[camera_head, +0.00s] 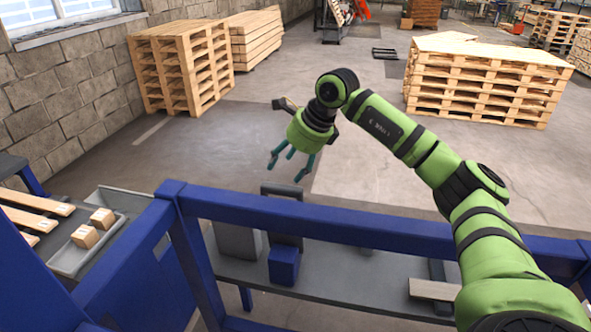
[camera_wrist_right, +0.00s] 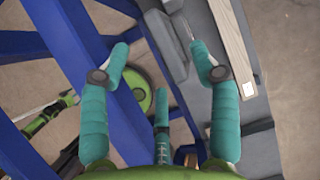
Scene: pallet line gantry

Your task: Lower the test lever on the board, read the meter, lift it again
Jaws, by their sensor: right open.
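My right gripper (camera_head: 285,174) is open and empty, with its teal fingers pointing down beyond the blue rail in the head view. Its spread fingers also show in the wrist view (camera_wrist_right: 159,48). Below it in the head view stand a dark upright panel (camera_head: 282,191) and a blue box (camera_head: 284,266). In the wrist view a grey block-like part (camera_wrist_right: 163,45) and a thin pale rod (camera_wrist_right: 182,28) lie between and beyond the fingertips. I cannot tell whether these are the board and its lever. No meter face is readable. My left gripper is not in view.
The blue rail (camera_head: 345,227) crosses in front of a grey shelf (camera_head: 345,283). A grey box (camera_head: 238,241) stands beside the dark panel. A wooden plank (camera_wrist_right: 230,40) lies on the shelf. A tray (camera_head: 75,257) with wooden blocks is at left. Pallet stacks (camera_head: 480,85) stand far behind, with open floor between.

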